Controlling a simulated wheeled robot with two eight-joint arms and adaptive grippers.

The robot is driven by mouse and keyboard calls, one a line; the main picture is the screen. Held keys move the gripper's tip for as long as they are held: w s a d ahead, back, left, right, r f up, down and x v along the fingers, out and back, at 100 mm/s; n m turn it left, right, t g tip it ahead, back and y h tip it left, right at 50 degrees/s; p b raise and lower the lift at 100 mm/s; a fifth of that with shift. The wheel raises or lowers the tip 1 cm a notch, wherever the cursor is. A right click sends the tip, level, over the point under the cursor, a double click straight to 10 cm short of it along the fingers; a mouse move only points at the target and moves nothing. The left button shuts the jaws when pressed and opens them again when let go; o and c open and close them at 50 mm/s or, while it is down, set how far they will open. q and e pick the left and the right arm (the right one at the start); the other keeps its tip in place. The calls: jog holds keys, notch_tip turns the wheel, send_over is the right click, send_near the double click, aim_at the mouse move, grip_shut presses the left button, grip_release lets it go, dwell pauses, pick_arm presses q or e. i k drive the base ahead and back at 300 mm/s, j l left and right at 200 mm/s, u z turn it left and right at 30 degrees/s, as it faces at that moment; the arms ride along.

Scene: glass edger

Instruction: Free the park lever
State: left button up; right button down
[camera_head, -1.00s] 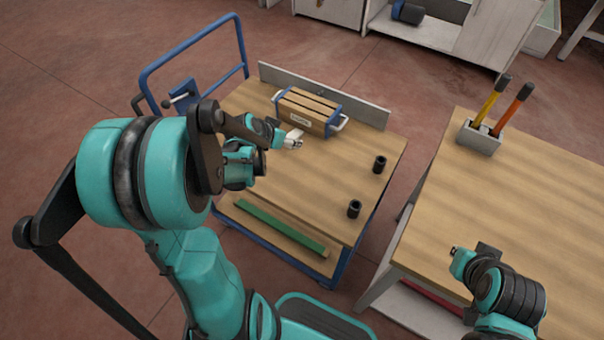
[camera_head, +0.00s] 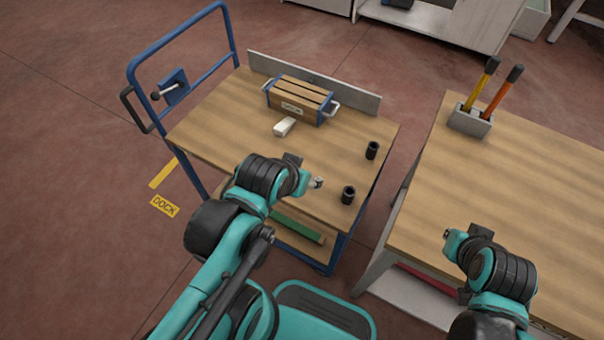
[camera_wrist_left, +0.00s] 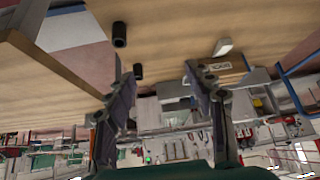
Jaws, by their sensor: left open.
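A lever with a black knob (camera_head: 156,96), which looks like the park lever, sits on a blue plate (camera_head: 174,86) on the cart's blue handle frame at the left. A white block (camera_head: 285,127) lies on the cart top, in front of the wooden crate (camera_head: 301,98); it also shows in the left wrist view (camera_wrist_left: 222,46). My left gripper (camera_head: 314,183) is open and empty over the cart's front part, well right of the lever. Its spread fingers show in the left wrist view (camera_wrist_left: 160,80). My right gripper (camera_head: 449,240) is over the right bench; its fingers are unclear.
Two black cylinders (camera_head: 372,150) (camera_head: 348,195) stand on the cart's right side. A green bar (camera_head: 298,228) lies on its lower shelf. A grey holder (camera_head: 470,121) with yellow and orange handles stands on the right bench (camera_head: 545,170). A yellow DOCK mark (camera_head: 165,206) is on the floor.

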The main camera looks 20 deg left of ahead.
aim_at(155, 96)
jog(key=u, duration=1.9)
